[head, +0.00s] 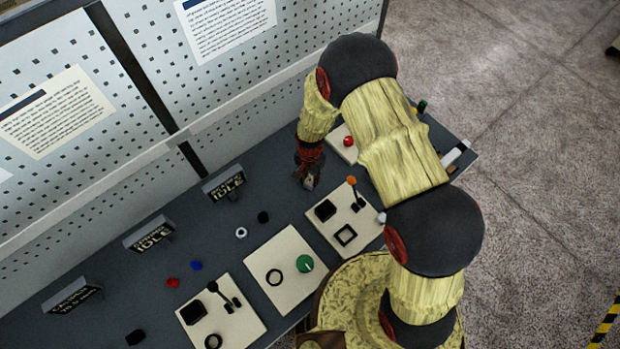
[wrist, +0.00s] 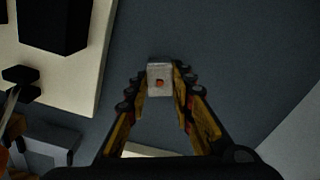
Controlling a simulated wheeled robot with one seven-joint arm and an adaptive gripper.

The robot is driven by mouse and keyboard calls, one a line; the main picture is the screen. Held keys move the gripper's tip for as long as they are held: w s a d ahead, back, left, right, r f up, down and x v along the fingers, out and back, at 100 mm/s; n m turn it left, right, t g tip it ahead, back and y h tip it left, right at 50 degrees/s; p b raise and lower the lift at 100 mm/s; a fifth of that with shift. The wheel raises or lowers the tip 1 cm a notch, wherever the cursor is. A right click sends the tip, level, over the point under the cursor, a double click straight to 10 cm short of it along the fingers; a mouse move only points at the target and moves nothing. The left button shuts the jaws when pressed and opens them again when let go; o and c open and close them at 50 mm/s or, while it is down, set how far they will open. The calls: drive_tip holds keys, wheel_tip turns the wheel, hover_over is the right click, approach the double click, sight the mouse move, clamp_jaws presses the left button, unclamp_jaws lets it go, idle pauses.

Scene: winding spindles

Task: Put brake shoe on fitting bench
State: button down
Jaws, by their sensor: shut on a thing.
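My gripper (head: 308,181) points down over the back of the dark bench top (head: 268,190), in front of the perforated wall. In the head view the gripper and arm mostly hide the block. No label shows which part is the fitting bench.
Cream panels (head: 287,270) with knobs, levers and rings line the bench front. Small black, white, blue and red pieces (head: 196,265) lie between. Bare bench shows left of my gripper.

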drive_tip(key=c, duration=1.5)
unclamp_jaws()
drive_tip(key=shift+f, duration=0.1)
drive_tip(key=shift+c, duration=0.2)
wheel_tip(320, 180, up, 12)
wheel_tip(320, 180, up, 11)
drive_tip(key=n+t, duration=0.1)
hover_over(310, 180)
drive_tip(key=d, duration=0.3)
drive_tip(key=s+d+r+n+t, duration=0.1)
drive_tip(key=s+d+r, duration=0.1)
drive_tip(key=r, duration=0.5)
drive_tip(key=s+d+r+n+t, duration=0.1)
drive_tip(key=s+d+r, duration=0.15)
drive_tip(key=r, duration=0.45)
drive_tip(key=s+d+r+n+t, duration=0.1)
drive_tip(key=s+d+r, duration=0.2)
drive_tip(key=s+r, duration=0.2)
drive_tip(key=s+d+r+n+t, duration=0.1)
drive_tip(key=s+d+r+n, duration=0.1)
drive_tip(key=s+r, duration=0.4)
drive_tip(key=s+d, duration=0.1)
drive_tip(key=s, duration=0.3)
drive_tip(key=shift+s+d+r+n+t, duration=0.25)
drive_tip(key=shift+s+d+n+t, duration=0.05)
drive_tip(key=shift+s+d, duration=0.05)
